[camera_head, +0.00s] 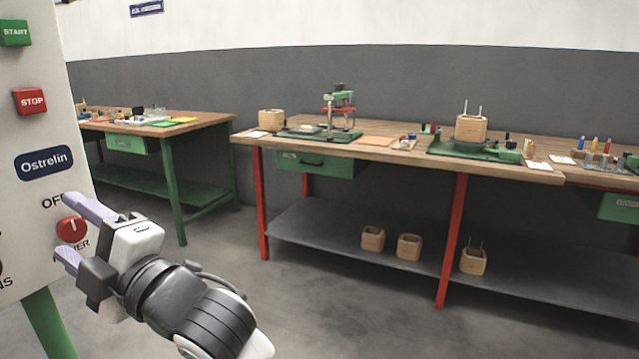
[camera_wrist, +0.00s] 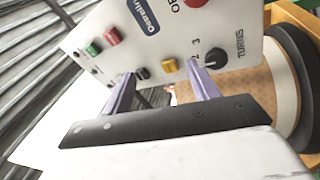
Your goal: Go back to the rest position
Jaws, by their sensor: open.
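My gripper (camera_head: 75,235) is at the lower left of the head view, in front of a white control panel (camera_head: 38,130). Its two purple fingers are spread apart with nothing between them. The panel carries a green START button (camera_head: 15,33), a red STOP button (camera_head: 30,100) and a red rotary knob (camera_head: 72,230). In the wrist view the open gripper (camera_wrist: 162,98) faces the same panel (camera_wrist: 130,45), which looks tilted there. A black TURNS knob (camera_wrist: 215,58) and a yellow button (camera_wrist: 169,66) show near the fingers. I cannot tell whether a finger touches the panel.
A long wooden workbench (camera_head: 375,155) with red legs stands at the right, holding a green press (camera_head: 340,105) and a wooden block (camera_head: 471,128). Several wooden blocks sit on its lower shelf (camera_head: 330,235). Another bench (camera_head: 205,120) stands behind left. The floor (camera_head: 350,310) between is clear.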

